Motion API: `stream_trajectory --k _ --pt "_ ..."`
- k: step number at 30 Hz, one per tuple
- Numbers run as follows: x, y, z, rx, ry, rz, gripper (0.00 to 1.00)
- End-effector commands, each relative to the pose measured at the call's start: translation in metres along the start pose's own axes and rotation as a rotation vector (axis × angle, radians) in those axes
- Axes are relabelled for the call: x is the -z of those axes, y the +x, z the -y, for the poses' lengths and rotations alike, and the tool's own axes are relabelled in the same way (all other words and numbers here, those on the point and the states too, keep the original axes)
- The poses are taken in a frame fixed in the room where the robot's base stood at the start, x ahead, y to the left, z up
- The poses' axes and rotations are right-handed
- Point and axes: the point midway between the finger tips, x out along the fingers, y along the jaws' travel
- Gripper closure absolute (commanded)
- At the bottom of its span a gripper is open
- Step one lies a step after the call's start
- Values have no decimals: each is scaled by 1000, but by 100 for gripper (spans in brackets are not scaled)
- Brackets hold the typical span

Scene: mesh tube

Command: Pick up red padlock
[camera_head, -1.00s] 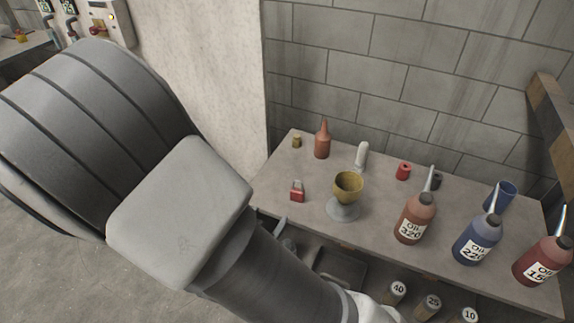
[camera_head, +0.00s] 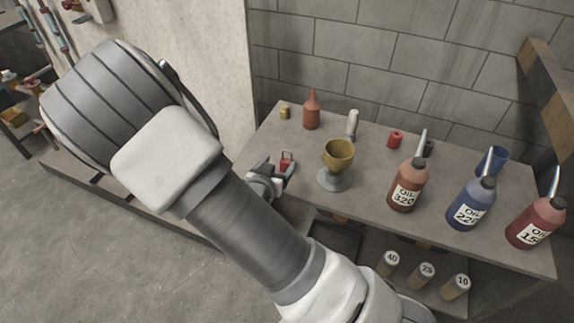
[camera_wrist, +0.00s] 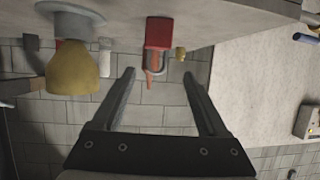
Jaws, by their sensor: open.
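The red padlock (camera_head: 287,161) stands near the left front edge of the table (camera_head: 440,240), to the left of a yellow goblet-like cup on a grey base (camera_head: 338,155). In the wrist view, which looks upside down, the padlock (camera_wrist: 159,34) has a red body and a grey shackle, and sits ahead of the gap between my fingers. My gripper (camera_head: 274,176) is open and empty at the table's front edge, close to the padlock. In the wrist view its two fingers (camera_wrist: 160,82) are wide apart. I cannot tell how far they are from the padlock.
Behind the padlock stand an orange-brown bottle (camera_head: 311,112) and a small brass piece (camera_head: 284,112). A red cylinder (camera_head: 395,138) and several oil bottles (camera_head: 407,185) are to the right. Labelled cylinders (camera_head: 427,274) stand on a lower shelf. A wall is behind.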

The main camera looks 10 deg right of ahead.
Motion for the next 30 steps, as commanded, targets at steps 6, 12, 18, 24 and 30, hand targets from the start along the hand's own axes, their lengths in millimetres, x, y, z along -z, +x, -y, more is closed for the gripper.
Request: stream_trajectory --k 6,12,18,24,30 --pt "-2 34 -6 -3 1 -2 24" --pt "-1 46 -5 -1 -1 0 24" --pt "-1 46 -5 -1 -1 0 27" --pt "-1 46 -5 -1 -1 0 63" --pt "-1 46 -5 -1 -1 0 99"
